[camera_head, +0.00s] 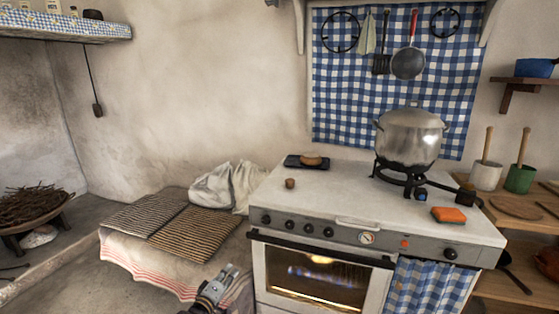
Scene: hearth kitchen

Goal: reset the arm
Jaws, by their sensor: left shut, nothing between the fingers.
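My left gripper (222,284) shows at the bottom of the head view, low in front of the cloth-covered bench and just left of the oven door. Its fingers are shut with nothing between them. Only the gripper and a short piece of my left arm show. My right gripper is not in the view.
The white stove (330,200) stands right of the gripper, its oven window (315,278) lit. A large pot (410,138) sits on its burner. An orange sponge (449,214) lies near the front edge. Striped mats (195,233) and a white cloth bag (225,188) lie on the bench.

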